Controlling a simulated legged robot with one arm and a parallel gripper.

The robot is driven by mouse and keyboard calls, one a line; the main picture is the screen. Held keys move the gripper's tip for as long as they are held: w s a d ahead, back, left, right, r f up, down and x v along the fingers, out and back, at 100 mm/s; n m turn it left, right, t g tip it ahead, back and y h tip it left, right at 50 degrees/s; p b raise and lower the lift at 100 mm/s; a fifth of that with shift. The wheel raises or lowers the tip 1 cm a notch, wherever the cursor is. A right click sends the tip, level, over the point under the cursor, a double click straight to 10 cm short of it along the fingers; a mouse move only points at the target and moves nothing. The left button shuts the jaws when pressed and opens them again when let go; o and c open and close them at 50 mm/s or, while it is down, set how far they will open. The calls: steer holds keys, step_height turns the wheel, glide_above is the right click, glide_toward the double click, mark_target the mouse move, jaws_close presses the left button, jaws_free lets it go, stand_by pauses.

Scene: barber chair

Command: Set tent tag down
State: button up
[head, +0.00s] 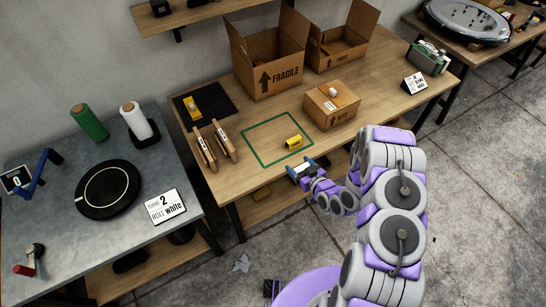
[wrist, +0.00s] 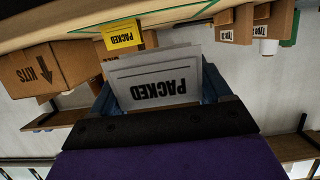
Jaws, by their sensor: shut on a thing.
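A pale grey-white tent tag (wrist: 160,85) stands between my gripper's blue fingers in the wrist view, its face reading PACKED upside down. My gripper (head: 301,169) is shut on it, near the front edge of the wooden table (head: 235,185) in the head view. A yellow piece (head: 293,141) sits on the table inside the lower right of a green square outline (head: 247,140), just beyond my gripper. The yellow piece also shows in the wrist view (wrist: 122,35), with PACKED lettering.
A small cardboard box (head: 331,105) stands right of the outline. Larger open boxes, one marked FRAGILE (head: 267,65), stand behind. Two upright boards (head: 215,144) stand left, near a black mat (head: 205,100). The outline's middle is clear. A grey table (head: 60,170) stands at left.

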mark_target(271, 154)
steer(key=shift+w+a, duration=0.1)
steer(key=w+a, duration=0.3)
steer(key=w+a+f+b, duration=0.1)
steer(key=w+a, duration=0.2)
steer(key=a, duration=0.1)
steer(key=w+a+b, duration=0.1)
steer(key=w+a, duration=0.3)
steer(key=shift+a+f, duration=0.1)
steer(key=shift+f, duration=0.1)
steer(key=shift+w+a+f+b, duration=0.15)
steer(key=shift+f+b, duration=0.1)
steer(key=shift+f, duration=0.55)
steer(key=shift+w+a+f+b, duration=0.15)
steer(key=shift+f+b, duration=0.1)
steer(key=shift+f, duration=0.5)
steer(key=shift+f, duration=0.2)
steer(key=o, duration=0.9)
steer(key=shift+o, duration=0.2)
steer(key=p+v, duration=0.3)
steer(key=v, duration=1.4)
steer(key=shift+s+r, duration=0.2)
